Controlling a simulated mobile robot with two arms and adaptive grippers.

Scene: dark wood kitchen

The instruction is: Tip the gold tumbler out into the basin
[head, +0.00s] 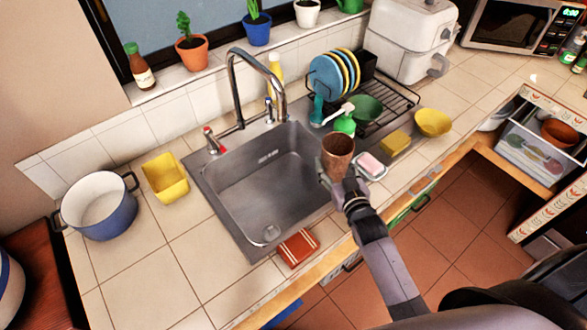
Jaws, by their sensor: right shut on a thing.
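The tumbler (338,155) shows brown-gold in the head view and stands roughly upright, tilted slightly, with its open mouth facing up. My right gripper (338,181) is shut on it and holds it at the right edge of the basin. The grey metal basin (262,193) is in the middle of the counter, left of the tumbler, and looks empty apart from its drain. What is inside the tumbler cannot be made out. My left gripper is not in view.
A pink sponge on a dish (383,171) sits just right of the tumbler. A green bottle (345,125) stands behind it. The tall faucet (236,82) rises at the basin's back edge. A red striped cloth (298,248) lies at the front edge. A blue pot (98,212) stands left.

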